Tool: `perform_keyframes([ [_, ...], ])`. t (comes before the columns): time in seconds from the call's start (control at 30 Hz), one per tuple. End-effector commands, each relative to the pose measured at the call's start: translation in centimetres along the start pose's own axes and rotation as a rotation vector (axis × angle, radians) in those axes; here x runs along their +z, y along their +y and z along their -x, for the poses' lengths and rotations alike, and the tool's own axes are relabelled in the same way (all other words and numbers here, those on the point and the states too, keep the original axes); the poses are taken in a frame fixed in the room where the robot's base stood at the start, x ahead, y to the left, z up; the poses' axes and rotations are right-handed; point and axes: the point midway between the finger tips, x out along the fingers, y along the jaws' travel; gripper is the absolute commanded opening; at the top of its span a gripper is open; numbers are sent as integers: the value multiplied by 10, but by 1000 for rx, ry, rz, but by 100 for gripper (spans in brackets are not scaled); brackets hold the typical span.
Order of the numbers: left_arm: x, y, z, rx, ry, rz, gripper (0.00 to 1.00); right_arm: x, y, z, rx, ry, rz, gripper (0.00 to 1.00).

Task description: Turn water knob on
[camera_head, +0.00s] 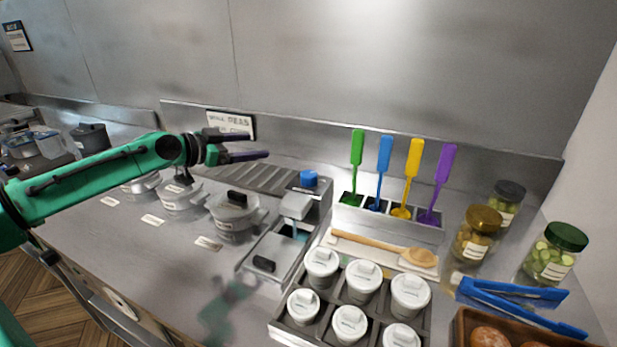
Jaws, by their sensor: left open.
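The blue water knob (309,178) stands on top of a metal housing at the back of the counter, near the middle of the view. A silver spout (297,205) sits just in front of it, above a small basin. My left gripper (258,144) reaches in from the left with its dark fingers apart. It is open and empty, up and to the left of the knob and apart from it. My right gripper is out of view.
Lidded pots (236,216) stand left of the basin. A rack with several coloured spatulas (385,155) rises right of the knob. A tray of white-lidded containers (322,265), a wooden spoon (370,246), jars (478,235) and blue tongs (515,297) fill the right side.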

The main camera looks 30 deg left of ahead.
Motion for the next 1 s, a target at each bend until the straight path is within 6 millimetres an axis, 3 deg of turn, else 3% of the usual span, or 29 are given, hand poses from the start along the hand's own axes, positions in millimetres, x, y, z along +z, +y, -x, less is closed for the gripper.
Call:
perform_keyframes([
  [0.03,12,30,0,82,-49,92,86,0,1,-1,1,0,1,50],
  [0.1,22,59,1,162,-94,188,86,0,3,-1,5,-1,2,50],
  [0.17,25,70,1,193,-111,224,86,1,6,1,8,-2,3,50],
  [0.67,26,84,-59,198,-103,237,86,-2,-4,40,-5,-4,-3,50],
  [1.0,30,95,-119,195,-103,234,86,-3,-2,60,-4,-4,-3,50],
])
